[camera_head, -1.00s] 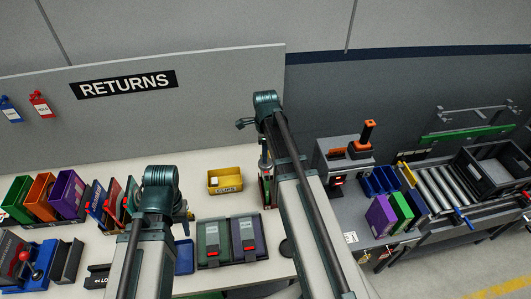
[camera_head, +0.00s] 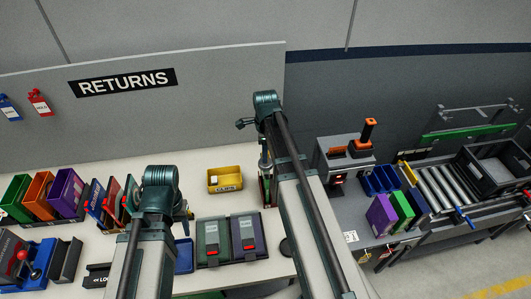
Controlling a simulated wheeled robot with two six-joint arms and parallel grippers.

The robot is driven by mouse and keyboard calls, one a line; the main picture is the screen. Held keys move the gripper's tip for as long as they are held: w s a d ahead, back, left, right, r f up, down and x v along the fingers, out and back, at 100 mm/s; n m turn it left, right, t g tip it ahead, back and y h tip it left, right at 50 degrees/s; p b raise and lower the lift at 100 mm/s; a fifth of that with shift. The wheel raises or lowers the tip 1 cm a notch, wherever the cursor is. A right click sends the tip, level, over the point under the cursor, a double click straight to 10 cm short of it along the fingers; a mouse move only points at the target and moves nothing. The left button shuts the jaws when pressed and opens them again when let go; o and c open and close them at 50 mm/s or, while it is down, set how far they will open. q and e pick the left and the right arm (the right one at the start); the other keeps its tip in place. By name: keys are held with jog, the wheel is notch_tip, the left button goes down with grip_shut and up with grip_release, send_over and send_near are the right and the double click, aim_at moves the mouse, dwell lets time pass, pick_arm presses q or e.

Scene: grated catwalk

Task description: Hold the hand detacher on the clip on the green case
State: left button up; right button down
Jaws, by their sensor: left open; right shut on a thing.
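The green case (camera_head: 208,250) lies flat on the white table, left of a purple case (camera_head: 249,249). A red and grey clip (camera_head: 212,235) shows on the green case. My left gripper (camera_head: 187,214) is mostly hidden behind its own arm, left of the green case; it is open. My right gripper (camera_head: 243,124) shows only in part beside its arm, above and right of the cases. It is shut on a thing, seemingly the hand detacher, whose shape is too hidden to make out. The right gripper is apart from the green case in the picture.
A yellow bin (camera_head: 225,180) stands behind the cases. A blue tray (camera_head: 184,256) lies left of the green case. Coloured upright cases (camera_head: 65,192) and a red-knobbed device (camera_head: 30,265) are at the left. A roller conveyor (camera_head: 440,190) with a grey crate (camera_head: 490,172) is at the right.

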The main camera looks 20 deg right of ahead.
jog(key=shift+r+p, duration=3.3)
jog(key=shift+r, duration=0.15)
jog(key=shift+f, duration=0.1)
